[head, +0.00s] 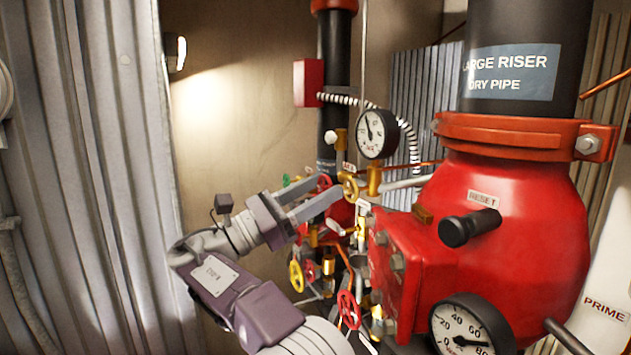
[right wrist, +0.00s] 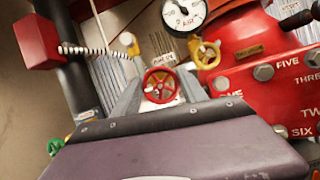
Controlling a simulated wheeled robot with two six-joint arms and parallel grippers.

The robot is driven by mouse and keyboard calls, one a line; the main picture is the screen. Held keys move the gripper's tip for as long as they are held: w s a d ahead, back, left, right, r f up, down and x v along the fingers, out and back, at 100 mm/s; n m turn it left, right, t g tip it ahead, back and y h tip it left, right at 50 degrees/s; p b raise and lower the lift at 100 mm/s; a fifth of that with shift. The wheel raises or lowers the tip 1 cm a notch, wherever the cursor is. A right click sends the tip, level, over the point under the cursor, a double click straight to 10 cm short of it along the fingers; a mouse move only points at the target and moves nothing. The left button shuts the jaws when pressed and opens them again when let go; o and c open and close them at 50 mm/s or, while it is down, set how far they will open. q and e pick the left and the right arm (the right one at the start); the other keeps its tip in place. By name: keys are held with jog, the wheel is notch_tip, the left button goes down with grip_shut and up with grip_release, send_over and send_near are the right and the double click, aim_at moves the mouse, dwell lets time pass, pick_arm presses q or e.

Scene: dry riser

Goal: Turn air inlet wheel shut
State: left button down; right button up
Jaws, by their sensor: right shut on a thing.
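A small red handwheel (right wrist: 161,86) sits between the two fingers of my right gripper (right wrist: 160,80) in the right wrist view. The fingers are shut on its rim from both sides. A small white label, too blurred to read, is just above the wheel. In the head view, the fingertips of my right gripper (head: 330,194) reach the red wheel (head: 324,181) left of a yellow wheel, and partly hide it. The yellow wheel (head: 350,187) is close on the right, apart from the fingers; it also shows in the right wrist view (right wrist: 207,55). My left gripper is not in view.
The large red riser valve (head: 520,220) fills the right side. A pressure gauge (head: 377,134) stands above the wheels. Below are another yellow wheel (head: 296,275), a red wheel (head: 348,310) and thin pipes. Corrugated wall (head: 90,150) stands at left.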

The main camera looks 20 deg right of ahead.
jog(key=shift+m+g+p, duration=0.3)
jog(key=shift+m+g, duration=0.1)
jog(key=shift+m, duration=0.7)
jog(key=shift+m+g, duration=0.8)
jog(key=shift+m, duration=0.4)
